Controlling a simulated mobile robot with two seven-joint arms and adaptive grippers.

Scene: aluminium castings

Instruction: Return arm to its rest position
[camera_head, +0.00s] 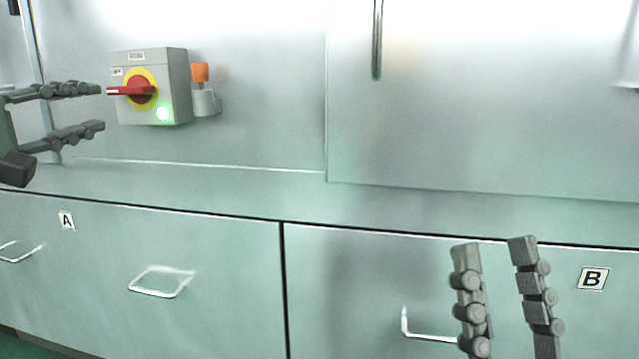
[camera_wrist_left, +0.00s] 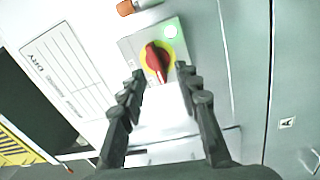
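My left gripper (camera_head: 103,107) comes in from the left edge in the head view. Its two fingers are apart, one above the other, with nothing between them. In the left wrist view the left gripper (camera_wrist_left: 159,74) is also open, its fingertips just short of a red rotary handle (camera_wrist_left: 158,62). That handle (camera_head: 132,91) sits on a yellow disc on a grey switch box (camera_head: 178,85), pointing left in the head view. A green light (camera_head: 162,114) glows on the box. My right gripper (camera_head: 494,242) points up at the lower right, its two fingers apart and empty.
An orange-topped fitting (camera_head: 200,73) sits beside the box. Below are drawers labelled A (camera_head: 67,221) and B (camera_head: 593,279), with protruding wire handles (camera_head: 162,283). A vertical bar handle (camera_head: 377,40) is on the upper panel. The space before the middle panels is clear.

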